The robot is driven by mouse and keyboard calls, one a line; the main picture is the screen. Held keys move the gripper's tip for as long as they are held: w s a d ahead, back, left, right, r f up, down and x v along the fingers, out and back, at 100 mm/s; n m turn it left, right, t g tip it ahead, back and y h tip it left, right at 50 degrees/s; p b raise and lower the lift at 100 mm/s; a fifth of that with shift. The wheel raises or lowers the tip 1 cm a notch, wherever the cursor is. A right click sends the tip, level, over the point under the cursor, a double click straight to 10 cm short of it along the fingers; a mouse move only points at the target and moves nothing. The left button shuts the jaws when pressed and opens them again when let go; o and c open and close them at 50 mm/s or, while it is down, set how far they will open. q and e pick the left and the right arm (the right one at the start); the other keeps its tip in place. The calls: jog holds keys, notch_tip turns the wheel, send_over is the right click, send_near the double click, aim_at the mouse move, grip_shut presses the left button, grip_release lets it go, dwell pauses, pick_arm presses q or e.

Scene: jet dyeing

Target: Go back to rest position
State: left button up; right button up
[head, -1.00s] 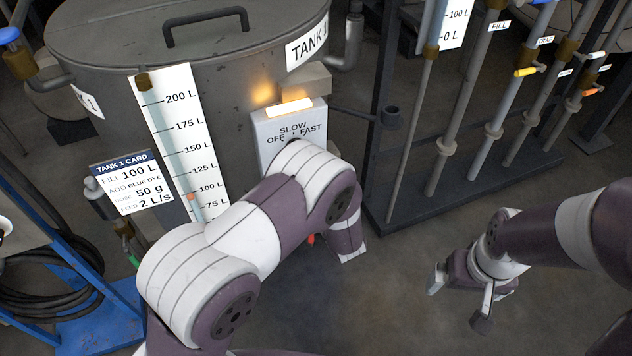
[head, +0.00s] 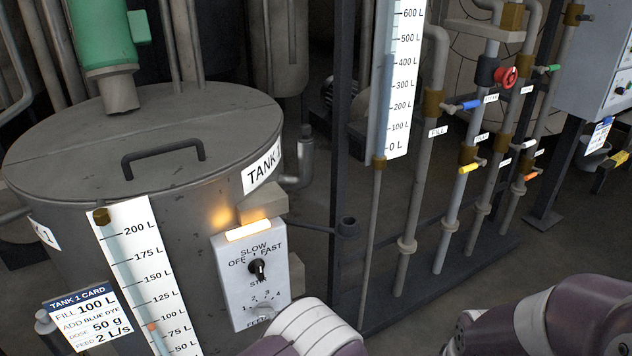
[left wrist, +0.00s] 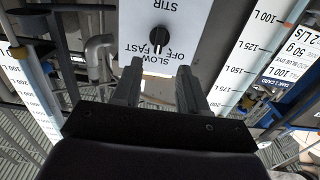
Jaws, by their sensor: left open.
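In the left wrist view my left gripper (left wrist: 160,88) is open and empty. Its two fingers point toward the white control box (left wrist: 185,35) with the black stir knob (left wrist: 160,36), without visible contact. In the head view the control box (head: 250,285) is on the front of tank 1 (head: 150,150), under a lit lamp. Its knob (head: 257,268) is unobstructed. My left arm shows only as a link at the bottom edge, and its gripper is out of that view. My right arm is at the lower right; its gripper is cut off by the bottom edge.
A level scale (head: 140,270) and the tank 1 card (head: 85,315) are left of the box. A pipe rack with coloured valve handles, including a red wheel (head: 506,77), stands at right. Dark floor lies between the rack and my right arm.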

pick_arm(q)
jog(key=s+d+f+m+g+h, duration=0.6)
jog(key=d+f+g+h, duration=0.2)
jog(key=f+h, duration=0.25)
jog(key=s+a+r+m+g, duration=0.3)
jog(key=s+a+r+g, duration=0.4)
jog(key=s+a+r, duration=0.4)
jog(key=w+a+r+n+t+p, duration=0.1)
jog(key=a+r+n+t+p, duration=0.1)
jog(key=a+r, duration=0.45)
notch_tip(320, 180, up, 21)
jog(key=p, duration=2.2)
jog(key=shift+w+d+p, duration=0.15)
jog(key=shift+p, duration=0.2)
